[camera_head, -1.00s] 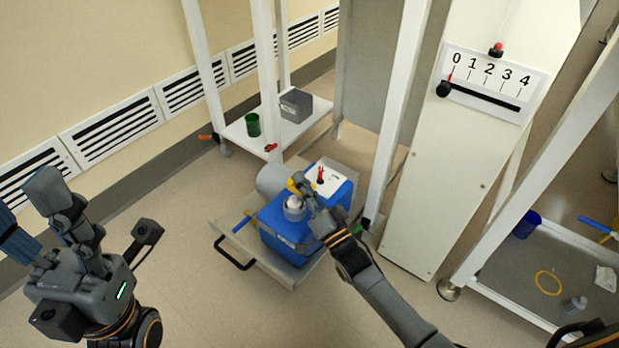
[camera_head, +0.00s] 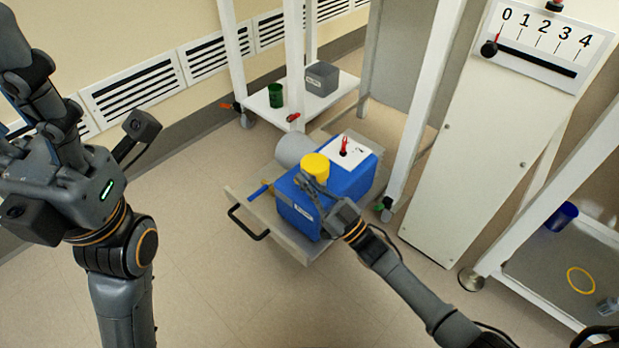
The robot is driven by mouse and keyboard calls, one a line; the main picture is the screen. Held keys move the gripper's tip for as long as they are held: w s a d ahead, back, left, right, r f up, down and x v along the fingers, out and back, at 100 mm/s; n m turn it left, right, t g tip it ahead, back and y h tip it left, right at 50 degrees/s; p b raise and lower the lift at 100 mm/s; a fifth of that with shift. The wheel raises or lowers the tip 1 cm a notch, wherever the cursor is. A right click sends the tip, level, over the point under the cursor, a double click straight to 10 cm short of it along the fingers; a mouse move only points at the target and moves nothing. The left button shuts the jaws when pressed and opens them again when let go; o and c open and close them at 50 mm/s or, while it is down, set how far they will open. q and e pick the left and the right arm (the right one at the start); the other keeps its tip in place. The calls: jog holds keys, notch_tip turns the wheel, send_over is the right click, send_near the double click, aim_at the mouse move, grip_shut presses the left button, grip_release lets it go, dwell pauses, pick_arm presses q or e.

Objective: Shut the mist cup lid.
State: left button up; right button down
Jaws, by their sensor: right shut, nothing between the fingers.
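The mist cup's yellow lid (camera_head: 315,166) lies flat over the cup on top of the box, so the cup's opening is hidden. My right gripper (camera_head: 307,184) is shut and empty at the near side of the lid. Its tips overlap the lid's near edge in the picture, and I cannot tell whether they touch it. My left gripper (camera_head: 28,75) is raised at the far left, away from the box; its fingertips do not show clearly.
A white card with a red-tipped part (camera_head: 345,148) sits on the box top. A grey cylinder (camera_head: 293,149) stands behind the lid. A black tray handle (camera_head: 246,222) sticks out at the front. White frame posts (camera_head: 428,95) rise close to the right. The floor in front is clear.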

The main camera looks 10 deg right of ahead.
jog(key=shift+a+f+n+g+y, duration=0.1)
jog(key=shift+f+n+g+y, duration=0.2)
jog(key=shift+n, duration=0.3)
